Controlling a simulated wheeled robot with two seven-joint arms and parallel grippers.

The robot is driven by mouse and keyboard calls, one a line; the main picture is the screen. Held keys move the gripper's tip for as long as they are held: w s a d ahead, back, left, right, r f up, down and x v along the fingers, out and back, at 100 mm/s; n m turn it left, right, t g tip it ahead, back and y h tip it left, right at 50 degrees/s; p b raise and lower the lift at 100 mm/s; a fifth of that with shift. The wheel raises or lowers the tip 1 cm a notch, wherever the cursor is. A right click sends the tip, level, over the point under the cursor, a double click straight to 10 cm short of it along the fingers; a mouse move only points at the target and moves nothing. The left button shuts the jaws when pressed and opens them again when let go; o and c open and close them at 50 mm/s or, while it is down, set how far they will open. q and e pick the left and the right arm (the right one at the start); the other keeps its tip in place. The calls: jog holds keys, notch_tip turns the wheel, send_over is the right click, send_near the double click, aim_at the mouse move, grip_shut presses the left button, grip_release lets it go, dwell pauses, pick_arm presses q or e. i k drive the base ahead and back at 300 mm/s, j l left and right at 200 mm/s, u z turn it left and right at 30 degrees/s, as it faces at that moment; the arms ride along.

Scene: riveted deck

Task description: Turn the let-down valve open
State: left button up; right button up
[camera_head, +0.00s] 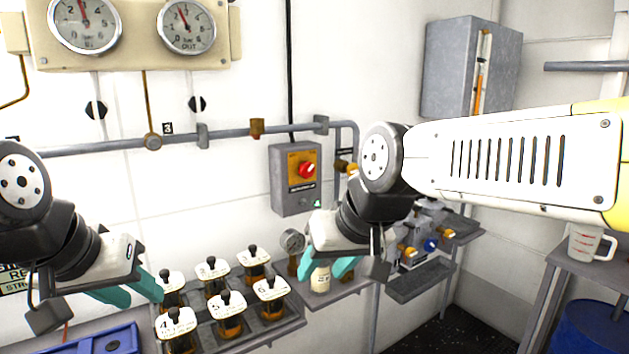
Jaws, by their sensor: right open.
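I cannot tell for sure which fitting is the let-down valve, as no label for it is readable. One candidate is an orange-handled valve (347,167) where the wall pipe bends down, partly hidden by my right arm. More orange knobs and a blue knob (431,245) sit on a grey manifold at right, partly behind my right wrist. My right gripper (333,274) is open in front of a small pale bottle (321,279), apart from the valves. My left gripper (146,298) is at lower left beside the labelled jars, its teal fingers apart with nothing seen between them.
Several numbered jars (226,302) stand in a rack below. A grey box with a red knob (307,170) and two gauges (186,27) are on the wall. A measuring jug (586,243) stands at right.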

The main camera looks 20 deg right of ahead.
aim_at(352, 169)
jog(key=z, duration=0.9)
